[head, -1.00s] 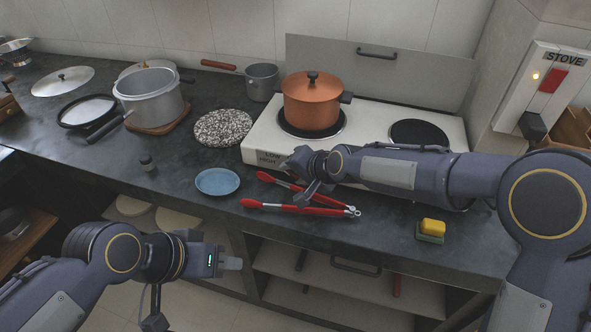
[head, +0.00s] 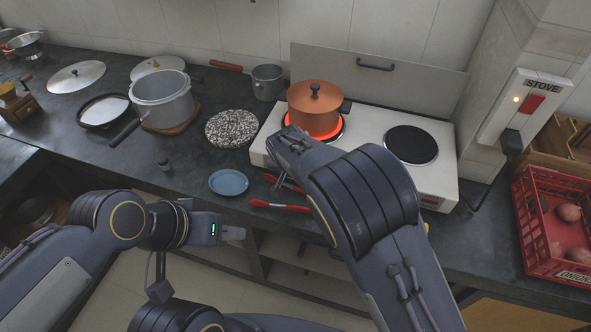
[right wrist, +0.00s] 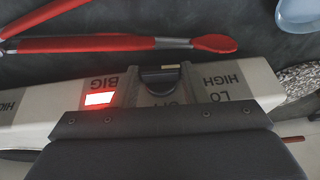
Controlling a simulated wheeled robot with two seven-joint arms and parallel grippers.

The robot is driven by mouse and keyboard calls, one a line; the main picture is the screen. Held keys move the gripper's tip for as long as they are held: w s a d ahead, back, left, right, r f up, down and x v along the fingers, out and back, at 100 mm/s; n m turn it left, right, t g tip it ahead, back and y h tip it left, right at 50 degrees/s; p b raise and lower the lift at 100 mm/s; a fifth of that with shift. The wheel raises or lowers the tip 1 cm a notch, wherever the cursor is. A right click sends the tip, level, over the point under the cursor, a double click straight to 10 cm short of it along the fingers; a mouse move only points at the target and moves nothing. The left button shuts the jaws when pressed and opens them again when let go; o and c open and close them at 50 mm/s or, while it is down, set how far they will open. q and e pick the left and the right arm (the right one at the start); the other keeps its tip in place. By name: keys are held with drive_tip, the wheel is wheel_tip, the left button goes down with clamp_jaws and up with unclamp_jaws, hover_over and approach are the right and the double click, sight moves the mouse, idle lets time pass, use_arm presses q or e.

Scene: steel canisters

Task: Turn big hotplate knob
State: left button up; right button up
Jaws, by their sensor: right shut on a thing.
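The white hotplate (head: 372,158) stands on the dark counter. Its left, big burner (head: 338,133) glows red under a copper pot (head: 315,100). In the right wrist view the dark big knob (right wrist: 160,80) sits on the front panel, between labels reading BIG, LO and HIGH, with a lit red indicator (right wrist: 100,99) beside it. My right gripper (head: 288,143) is at the hotplate's front left, shut on the knob, with grey fingers on either side of it; in the head view it hides the knob. My left gripper (head: 233,234) hangs in front of the counter, apart from everything; its jaw gap does not show.
Red tongs (head: 279,207) and a blue plate (head: 228,182) lie before the hotplate. A speckled round board (head: 231,128) is to its left. The right burner (head: 411,145) is dark and empty. A red crate (head: 535,235) stands at the right, below the stove switch (head: 535,103).

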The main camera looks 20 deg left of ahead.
drive_tip(key=shift+h, duration=0.4)
drive_tip(key=o, duration=0.7)
drive_tip(key=shift+a, duration=0.1)
drive_tip(key=v, duration=0.7)
drive_tip(key=shift+r+b, duration=0.4)
drive_tip(key=shift+s, duration=0.2)
drive_tip(key=s+b, duration=0.2)
drive_tip(key=s, duration=0.6)
